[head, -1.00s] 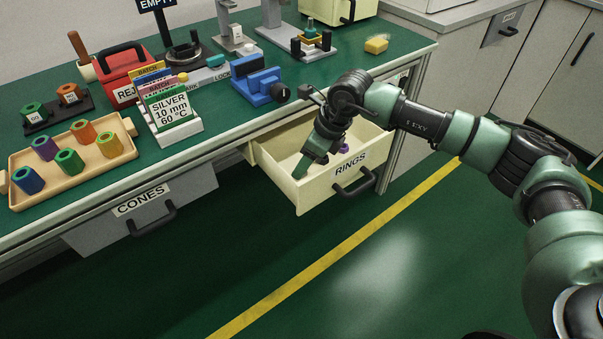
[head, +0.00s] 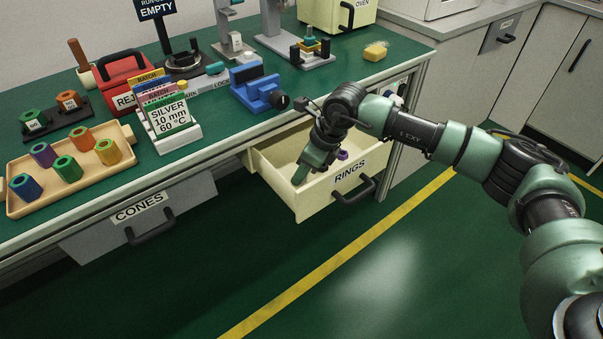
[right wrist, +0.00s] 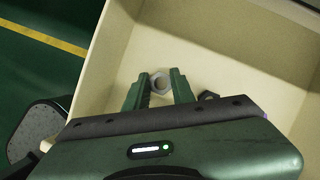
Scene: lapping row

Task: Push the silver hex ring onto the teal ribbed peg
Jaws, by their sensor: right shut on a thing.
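My right gripper (head: 302,176) reaches down into the open drawer labelled RINGS (head: 314,202). In the right wrist view its two green fingers (right wrist: 160,88) are shut on a silver hex ring (right wrist: 160,75), low over or on the drawer floor; I cannot tell which. The ring is hidden in the head view. A small upright teal part (head: 309,35) stands on a dark fixture at the back of the bench; it may be the teal peg, but ribs are too small to make out. My left gripper is not in view.
A purple ring (head: 342,154) lies in the drawer, and a dark ring (right wrist: 208,96) shows beside my right finger. A blue vise (head: 258,88), card holder (head: 172,132) and wooden tray of coloured hex pieces (head: 95,182) stand on the bench. A yellow sponge (head: 376,51) lies at the back right.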

